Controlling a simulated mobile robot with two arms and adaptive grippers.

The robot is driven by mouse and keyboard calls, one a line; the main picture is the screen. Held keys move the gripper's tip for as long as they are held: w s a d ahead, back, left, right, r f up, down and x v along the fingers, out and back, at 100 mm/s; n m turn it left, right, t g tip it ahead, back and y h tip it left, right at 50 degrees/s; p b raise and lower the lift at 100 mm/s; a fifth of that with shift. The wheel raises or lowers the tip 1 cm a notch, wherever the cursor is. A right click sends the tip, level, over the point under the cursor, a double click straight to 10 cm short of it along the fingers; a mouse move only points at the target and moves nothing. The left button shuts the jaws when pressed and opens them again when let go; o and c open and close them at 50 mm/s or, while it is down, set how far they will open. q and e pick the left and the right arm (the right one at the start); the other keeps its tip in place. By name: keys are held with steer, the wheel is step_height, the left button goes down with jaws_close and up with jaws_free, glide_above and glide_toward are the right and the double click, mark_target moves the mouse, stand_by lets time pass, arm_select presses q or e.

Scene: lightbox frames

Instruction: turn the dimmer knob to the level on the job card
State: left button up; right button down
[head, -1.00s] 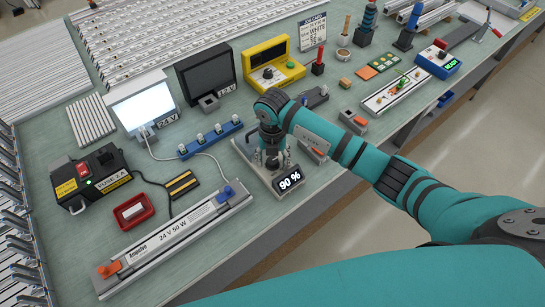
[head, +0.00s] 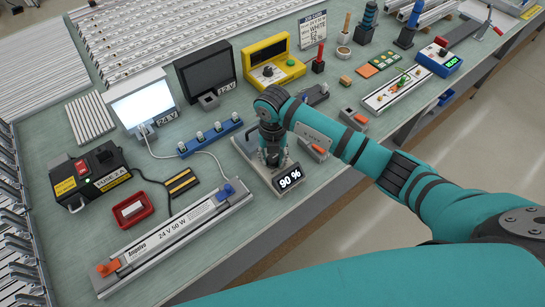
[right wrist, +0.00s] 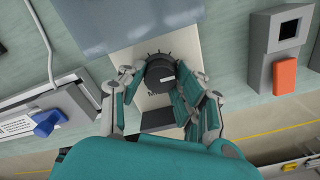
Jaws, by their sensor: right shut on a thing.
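The dimmer (head: 251,160) is a pale plate on the bench near its front edge, with a small dark display (head: 289,180) reading 90 %. Its black round knob (right wrist: 160,74) shows in the right wrist view, with tick marks around it. My right gripper (head: 272,155) is over the dimmer from above and hides most of the knob in the head view. In the right wrist view my right gripper (right wrist: 163,82) has its fingers on both sides of the knob, shut on it. The job card (head: 313,29) stands at the back; its small print is unreadable. My left gripper is out of view.
A lit white panel (head: 143,104) and a dark monitor (head: 205,75) stand behind. A black power supply (head: 92,175), a red tray (head: 132,210) and a long 24 V 50 W fixture (head: 175,240) are at the left. A grey block with an orange part (right wrist: 284,74) is beside the dimmer.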

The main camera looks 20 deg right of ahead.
mark_target(273, 158)
steer(key=n+b, duration=0.3)
steer(key=shift+f, duration=0.15)
steer(key=shift+n+b, duration=1.3)
steer(key=shift+n, duration=0.2)
steer(key=shift+r, duration=0.2)
steer(key=c, duration=0.9)
jaws_free()
steer(key=shift+c, duration=0.2)
step_height(273, 158, up, 12)
